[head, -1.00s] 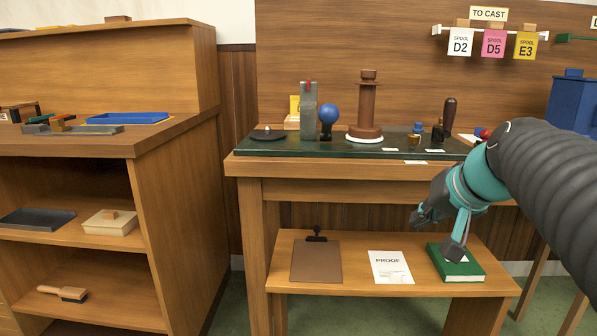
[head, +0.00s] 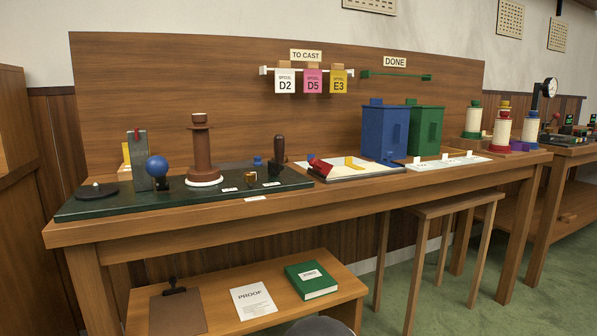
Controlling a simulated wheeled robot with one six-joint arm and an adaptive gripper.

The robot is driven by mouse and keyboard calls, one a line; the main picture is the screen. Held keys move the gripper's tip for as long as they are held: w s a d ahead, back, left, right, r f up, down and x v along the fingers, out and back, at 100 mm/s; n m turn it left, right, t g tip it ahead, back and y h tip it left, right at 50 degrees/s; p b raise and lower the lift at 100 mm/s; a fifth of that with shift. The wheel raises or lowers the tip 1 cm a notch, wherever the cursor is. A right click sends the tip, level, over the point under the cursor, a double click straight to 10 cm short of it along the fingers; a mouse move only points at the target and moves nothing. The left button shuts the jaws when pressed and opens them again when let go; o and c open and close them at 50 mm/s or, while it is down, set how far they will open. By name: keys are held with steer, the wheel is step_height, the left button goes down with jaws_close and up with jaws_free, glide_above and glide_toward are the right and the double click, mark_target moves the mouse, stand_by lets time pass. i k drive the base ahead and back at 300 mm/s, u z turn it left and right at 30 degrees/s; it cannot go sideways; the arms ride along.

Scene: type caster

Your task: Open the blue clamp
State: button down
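A blue ball knob (head: 157,166) on a short dark mount (head: 161,184) stands on the dark green slab (head: 100,207) at the left of the bench. It is close beside a grey upright block (head: 138,160) with a red strip at its top. This knob looks like the blue clamp's handle, but I cannot tell whether the clamp is open or closed. A smaller blue piece (head: 257,162) sits farther right on the slab. My gripper is out of view; only a dark rounded part of my arm shows at the bottom edge.
A brown column (head: 201,150) and a dark-handled tool (head: 279,152) stand on the slab. Right of it are a shallow tray (head: 340,178), a blue bin (head: 383,133) and a green bin (head: 426,132).

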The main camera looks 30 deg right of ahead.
mark_target(389, 154)
steer(key=z, duration=1.4)
steer(key=i, duration=0.75)
steer(key=z, duration=0.5)
